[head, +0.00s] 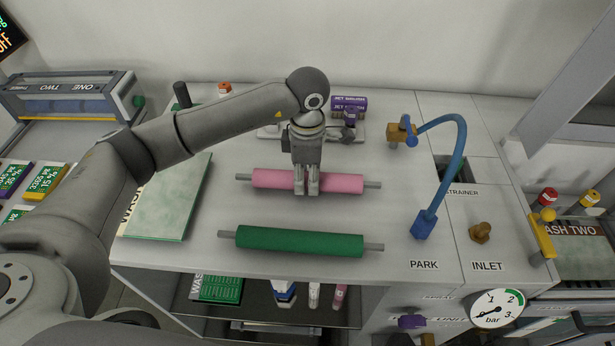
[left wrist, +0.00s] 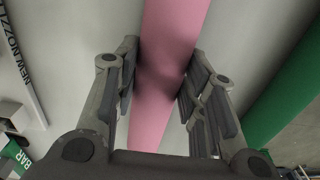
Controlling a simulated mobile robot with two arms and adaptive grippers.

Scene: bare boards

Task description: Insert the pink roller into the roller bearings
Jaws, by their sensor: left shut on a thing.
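The pink roller (head: 265,179) has grey shaft ends and lies level across the middle of the light bench in the head view. My left gripper (head: 306,190) comes down on it from above, with its fingers on either side near the roller's middle. In the left wrist view the pink roller (left wrist: 168,60) runs between the two fingers, which are shut on it. I cannot tell whether it touches the bench. A frame marked ONE and TWO (head: 75,97) stands at the far left; I cannot clearly make out roller bearings. My right gripper is not in view.
A green roller (head: 300,242) lies in front of the pink one. A blue curved hose (head: 462,150) and brass fittings (head: 480,233) stand right.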

